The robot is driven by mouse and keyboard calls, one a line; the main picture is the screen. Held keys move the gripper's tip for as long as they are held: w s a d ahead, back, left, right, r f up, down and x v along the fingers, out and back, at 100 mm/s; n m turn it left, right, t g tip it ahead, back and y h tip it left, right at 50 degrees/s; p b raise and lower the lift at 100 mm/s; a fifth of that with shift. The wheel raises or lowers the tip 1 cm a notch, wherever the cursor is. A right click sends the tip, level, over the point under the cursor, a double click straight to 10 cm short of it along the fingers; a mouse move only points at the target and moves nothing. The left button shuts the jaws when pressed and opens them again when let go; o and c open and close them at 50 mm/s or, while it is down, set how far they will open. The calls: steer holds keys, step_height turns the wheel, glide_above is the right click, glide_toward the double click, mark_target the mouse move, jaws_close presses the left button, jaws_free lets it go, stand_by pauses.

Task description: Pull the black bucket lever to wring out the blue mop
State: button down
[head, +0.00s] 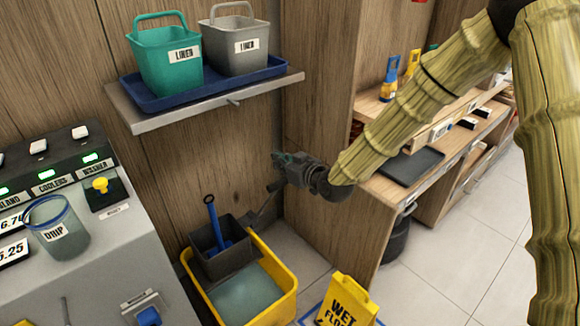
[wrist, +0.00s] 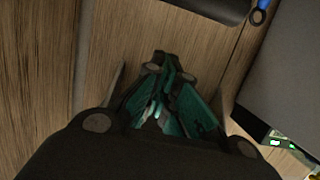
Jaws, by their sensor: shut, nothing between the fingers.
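The yellow bucket (head: 284,306) stands on the floor with grey-blue water in it. A dark wringer basket (head: 222,262) sits at its back left, with the blue mop (head: 215,222) upright in it. The black lever (head: 263,209) slants up to the right from the wringer to a grip end. My gripper (head: 283,163) is shut and empty, just above and right of that grip end in the head view; contact cannot be told. The wrist view shows the closed fingers (wrist: 158,75) with nothing between them.
A grey counter (head: 120,262) stands left of the bucket. A shelf (head: 215,105) with two bins hangs above my gripper. A wooden panel (head: 325,225) is close on the right. A yellow wet-floor sign (head: 347,302) stands in front.

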mark_target(282, 180)
steer(key=shift+x, duration=0.75)
steer(key=shift+w+a+f, duration=0.15)
steer(key=shift+f, duration=0.2)
steer(key=shift+s+d+f+b, duration=0.2)
steer(key=shift+s+d+f, duration=0.2)
steer(key=shift+f, duration=0.25)
steer(key=shift+s+d+f+b, duration=0.25)
steer(key=shift+s+f, duration=0.2)
steer(key=shift+f, duration=0.2)
steer(key=shift+d+f, duration=0.1)
